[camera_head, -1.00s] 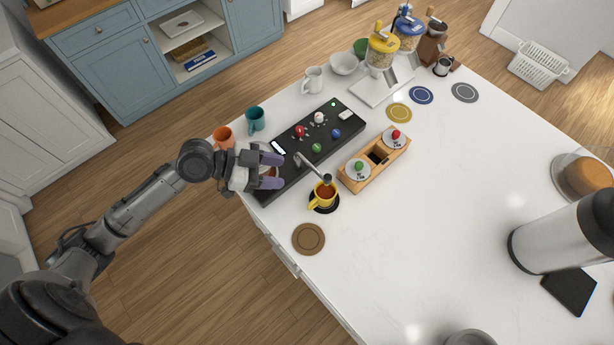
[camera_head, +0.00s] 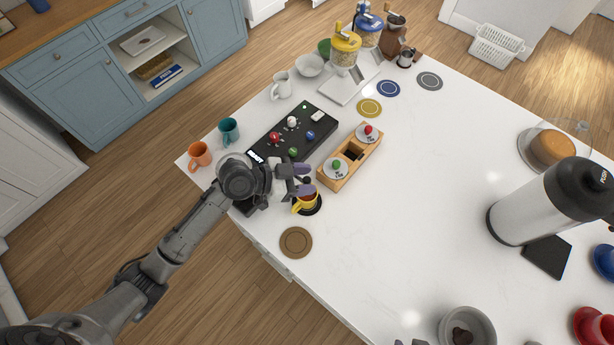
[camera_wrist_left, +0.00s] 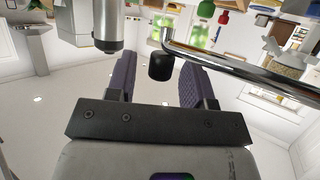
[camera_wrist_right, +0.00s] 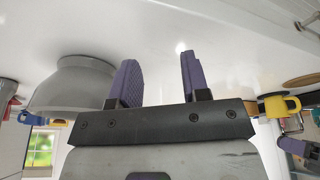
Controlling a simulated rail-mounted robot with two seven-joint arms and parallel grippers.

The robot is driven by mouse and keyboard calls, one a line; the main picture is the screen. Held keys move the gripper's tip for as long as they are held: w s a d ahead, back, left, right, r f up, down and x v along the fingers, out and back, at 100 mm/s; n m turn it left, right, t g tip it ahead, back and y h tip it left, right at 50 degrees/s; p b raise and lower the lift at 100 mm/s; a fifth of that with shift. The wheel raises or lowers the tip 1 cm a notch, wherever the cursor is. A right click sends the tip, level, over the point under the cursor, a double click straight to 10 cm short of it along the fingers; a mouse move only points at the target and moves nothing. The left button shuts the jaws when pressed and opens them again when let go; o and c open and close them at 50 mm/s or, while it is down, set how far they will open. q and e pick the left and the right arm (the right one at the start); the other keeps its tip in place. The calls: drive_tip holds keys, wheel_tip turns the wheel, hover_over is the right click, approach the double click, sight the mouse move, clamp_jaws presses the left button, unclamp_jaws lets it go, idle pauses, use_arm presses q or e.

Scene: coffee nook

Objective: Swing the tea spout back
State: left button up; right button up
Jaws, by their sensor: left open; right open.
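The tea spout (camera_wrist_left: 235,62) is a chrome tube in the left wrist view, crossing in front of my left fingers. Its black end (camera_wrist_left: 160,66) shows between the open fingers; I cannot tell whether either finger touches it. In the head view my left gripper (camera_head: 305,180) is open beside the yellow cup (camera_head: 301,207) and hides most of the spout. The cup stands on a black coaster at the near end of the black tea station (camera_head: 318,128). My right gripper (camera_wrist_right: 159,75) is open and empty, beside a grey bowl (camera_wrist_right: 75,88) in the right wrist view.
A wooden holder (camera_head: 334,184) with red and green-knobbed lids stands right of the station. Orange (camera_head: 199,155) and teal (camera_head: 229,131) mugs stand left of it. A brown coaster (camera_head: 296,242) lies in front. The middle of the counter is clear.

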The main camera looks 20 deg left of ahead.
use_arm(q)
drive_tip(key=shift+w+d+f, duration=0.15)
drive_tip(key=shift+d, duration=0.15)
drive_tip(key=shift+c, duration=0.5)
clamp_jaws()
